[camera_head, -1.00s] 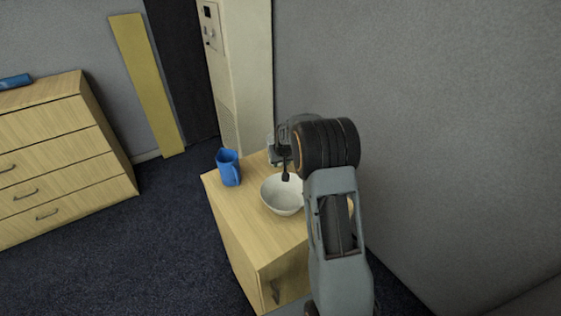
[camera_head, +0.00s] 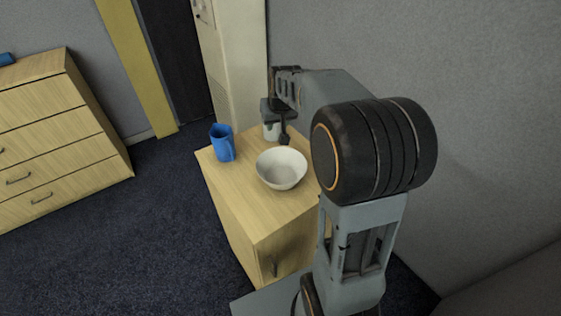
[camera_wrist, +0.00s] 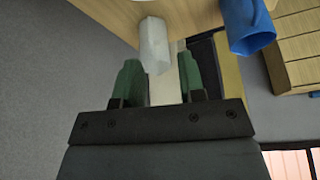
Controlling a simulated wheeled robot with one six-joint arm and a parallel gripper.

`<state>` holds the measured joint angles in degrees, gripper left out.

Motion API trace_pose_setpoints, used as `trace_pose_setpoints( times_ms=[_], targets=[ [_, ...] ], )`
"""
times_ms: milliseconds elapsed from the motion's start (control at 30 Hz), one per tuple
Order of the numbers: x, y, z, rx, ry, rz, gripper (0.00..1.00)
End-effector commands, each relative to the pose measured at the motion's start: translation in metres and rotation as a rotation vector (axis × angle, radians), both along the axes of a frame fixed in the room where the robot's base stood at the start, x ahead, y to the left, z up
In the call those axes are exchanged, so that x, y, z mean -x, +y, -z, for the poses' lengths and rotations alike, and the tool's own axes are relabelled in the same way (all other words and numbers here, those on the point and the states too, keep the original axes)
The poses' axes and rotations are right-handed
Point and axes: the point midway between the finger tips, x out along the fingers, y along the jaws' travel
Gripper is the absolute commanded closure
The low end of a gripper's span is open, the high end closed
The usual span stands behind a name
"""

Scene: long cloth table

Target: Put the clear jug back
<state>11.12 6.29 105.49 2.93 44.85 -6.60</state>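The clear jug (camera_wrist: 153,45), pale and whitish, shows in the wrist view on the wooden top, just beyond and between my fingertips. In the head view it is a small pale shape (camera_head: 270,131) at the back of the small cabinet, mostly hidden behind my gripper (camera_head: 278,122). In the wrist view my gripper (camera_wrist: 160,75) is open, with a green finger on each side and a gap between them. I see no finger clearly touching the jug.
A blue jug (camera_head: 222,143) stands left of the gripper on the wooden cabinet (camera_head: 238,195). A white bowl (camera_head: 281,168) sits in front. A grey wall (camera_head: 480,110) rises close on the right. A chest of drawers (camera_head: 60,125) stands left, across open floor.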

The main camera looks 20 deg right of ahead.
Motion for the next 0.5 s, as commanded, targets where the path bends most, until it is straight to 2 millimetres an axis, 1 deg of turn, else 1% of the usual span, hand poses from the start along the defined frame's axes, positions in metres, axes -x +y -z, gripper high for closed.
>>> trace_pose_setpoints(
  times_ms=[33, 67, 100, 167, 200, 300, 400, 500],
  targets=[
    [0.023, 0.014, -0.011, 0.001, -0.005, -0.015, 0.63],
    [0.037, 0.021, -0.015, 0.001, -0.004, -0.022, 0.63],
    [0.056, 0.03, -0.019, 0.001, -0.002, -0.031, 0.63],
    [0.084, 0.042, -0.022, 0.001, 0.001, -0.045, 0.63],
    [0.102, 0.05, -0.023, 0.002, 0.002, -0.055, 0.63],
    [0.143, 0.064, -0.02, 0.0, 0.007, -0.073, 0.63],
    [0.175, 0.073, -0.014, 0.001, 0.01, -0.087, 0.63],
    [0.198, 0.078, -0.007, 0.002, 0.014, -0.098, 0.63]
  ],
)
